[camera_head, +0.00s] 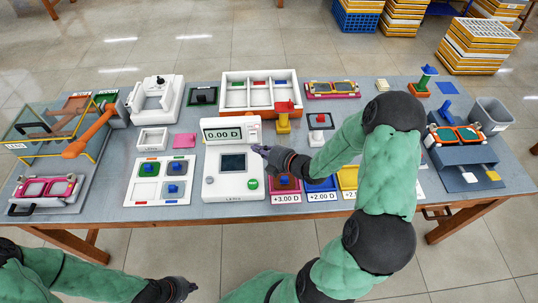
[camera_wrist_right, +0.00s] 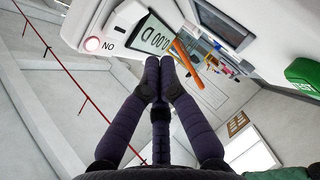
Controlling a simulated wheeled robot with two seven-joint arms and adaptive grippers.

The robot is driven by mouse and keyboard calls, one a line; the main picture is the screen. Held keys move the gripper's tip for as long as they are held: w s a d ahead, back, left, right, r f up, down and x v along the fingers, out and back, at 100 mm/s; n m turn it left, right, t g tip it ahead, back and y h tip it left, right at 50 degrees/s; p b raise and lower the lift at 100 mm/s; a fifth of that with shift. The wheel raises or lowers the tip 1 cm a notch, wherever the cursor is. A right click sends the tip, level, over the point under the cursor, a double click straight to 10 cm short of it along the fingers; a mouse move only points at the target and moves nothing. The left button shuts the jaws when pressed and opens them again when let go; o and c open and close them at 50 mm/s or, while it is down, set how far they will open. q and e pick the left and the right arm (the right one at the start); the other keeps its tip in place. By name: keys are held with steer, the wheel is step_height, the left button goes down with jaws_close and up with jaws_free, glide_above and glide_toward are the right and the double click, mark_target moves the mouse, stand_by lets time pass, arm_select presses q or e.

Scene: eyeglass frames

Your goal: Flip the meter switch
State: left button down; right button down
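The white meter (camera_head: 234,186) stands upright in the middle of the table. Its display (camera_head: 222,134) reads 0.00 D and also shows tilted in the right wrist view (camera_wrist_right: 158,38). A green button (camera_head: 253,184) is on the lower right of the meter's front. I cannot make out the switch for certain. My right gripper (camera_head: 258,149) is at the meter's right side, just below the display; its fingertips meet in the wrist view (camera_wrist_right: 168,62), with nothing between them. My left gripper (camera_head: 188,287) hangs before the table's front edge, its fingers unclear.
Coloured trays labelled in dioptres (camera_head: 286,198) lie right of the meter, under my right arm. A white tray with coloured blocks (camera_head: 145,189) lies to its left. A compartment box (camera_head: 233,95) stands behind. An orange-handled case (camera_head: 60,125) is at far left.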

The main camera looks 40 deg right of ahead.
mark_target(253, 135)
steer(key=shift+w+d+f+b, duration=0.15)
steer(key=shift+w+d+f, duration=0.2)
steer(key=shift+w, duration=0.3)
steer(key=shift+w+d+f+b, duration=0.2)
steer(key=shift+w+f, duration=0.1)
steer(key=shift+w, duration=0.35)
steer(key=shift+w+d+f+b, duration=0.15)
steer(key=shift+w+d+f, duration=0.2)
steer(key=shift+w, duration=0.3)
